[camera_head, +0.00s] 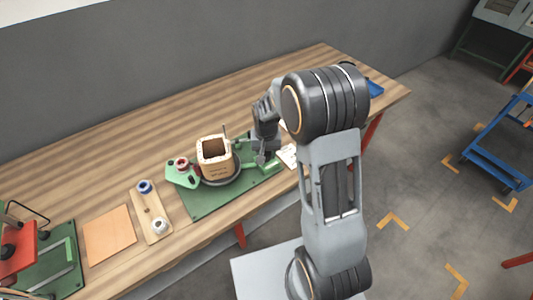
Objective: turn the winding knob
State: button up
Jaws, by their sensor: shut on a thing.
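The winding fixture stands on a green baseplate (205,206) on the bench. A tan, square, hollow coil former (215,155) sits upright on its dark round turntable (222,182). My gripper (261,158) points down at the right side of the turntable, close above the baseplate. It is shut on what appears to be the winding knob, which its fingers mostly hide. A green bracket with a red-topped part (182,163) stands at the left of the turntable.
A wooden strip (152,212) with a blue-topped spool and a white one lies left of the fixture. Beyond it are an orange-tan sheet (109,234) and a red and green device (30,255). The back of the wooden bench (130,133) is clear.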

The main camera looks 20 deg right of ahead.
aim_at(266, 152)
jog(key=m+b, duration=0.1)
jog(key=m, duration=0.3)
jog(key=shift+m, duration=0.3)
jog(key=m, duration=0.4)
jog(key=shift+m+b, duration=0.3)
jog(key=shift+b, duration=0.05)
jog(key=m, duration=0.4)
jog(key=shift+m+b, duration=0.4)
jog(key=shift+m, duration=1.3)
jog(key=shift+w+r+m, duration=0.1)
jog(key=shift+r+m, duration=0.05)
jog(key=shift+m, duration=0.85)
dwell(1.5)
jog(key=o, duration=0.9)
notch_tip(266, 152, up, 14)
jog(key=shift+f, duration=0.15)
